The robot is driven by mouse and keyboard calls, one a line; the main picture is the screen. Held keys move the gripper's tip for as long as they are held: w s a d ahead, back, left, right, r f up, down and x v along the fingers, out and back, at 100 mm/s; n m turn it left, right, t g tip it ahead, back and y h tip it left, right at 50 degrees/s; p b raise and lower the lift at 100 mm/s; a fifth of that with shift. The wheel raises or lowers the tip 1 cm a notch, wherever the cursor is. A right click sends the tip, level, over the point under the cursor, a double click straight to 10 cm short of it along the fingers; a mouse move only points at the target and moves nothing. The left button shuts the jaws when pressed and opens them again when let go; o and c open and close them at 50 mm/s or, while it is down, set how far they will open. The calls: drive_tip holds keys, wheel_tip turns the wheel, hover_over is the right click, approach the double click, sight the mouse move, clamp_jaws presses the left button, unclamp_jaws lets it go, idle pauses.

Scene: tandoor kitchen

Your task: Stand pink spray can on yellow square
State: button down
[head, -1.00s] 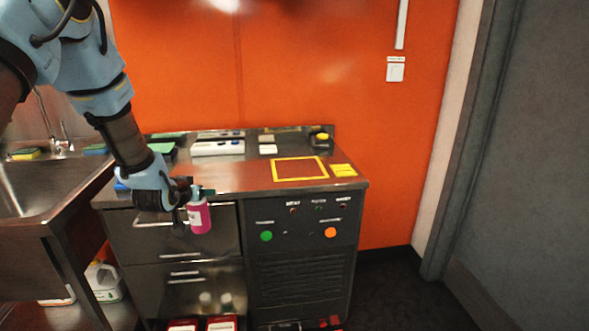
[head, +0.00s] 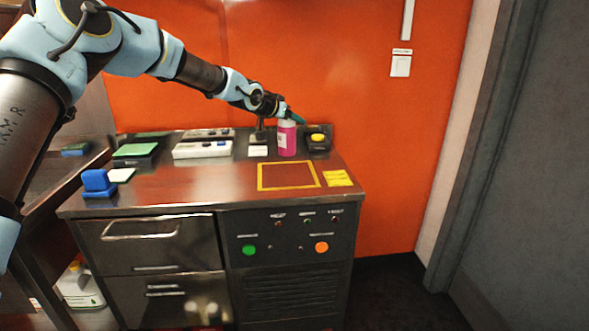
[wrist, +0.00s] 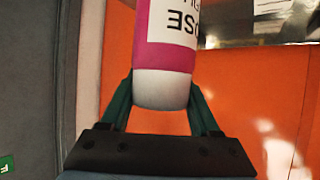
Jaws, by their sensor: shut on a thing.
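The pink spray can (head: 287,140) has a white top and looks upright in the head view. My gripper (head: 288,118) is shut on it near its white end. In the wrist view the can (wrist: 168,45) sits between the two green fingers (wrist: 165,105), with its label upside down. The yellow square (head: 290,188) is an empty outline on the steel counter, below and in front of the can in the head view. The can appears held above the counter, but its exact height is unclear.
Yellow notes (head: 338,178) lie right of the square. A black box with a yellow button (head: 318,140) stands at the back right. A white device (head: 202,149), a blue stamp-like block (head: 97,182) and a green pad (head: 136,150) are to the left.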

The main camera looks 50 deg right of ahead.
wheel_tip(320, 180, down, 10)
drive_tip(key=p, duration=0.2)
drive_tip(key=shift+d+r+p, duration=0.15)
drive_tip(key=shift+d+p, duration=0.15)
drive_tip(key=shift+p, duration=0.05)
drive_tip(key=shift+w, duration=0.1)
drive_tip(key=shift+c, duration=0.6)
unclamp_jaws()
drive_tip(key=b, duration=0.4)
approach(281, 144)
drive_tip(key=x, duration=0.4)
drive_tip(key=shift+d, duration=0.3)
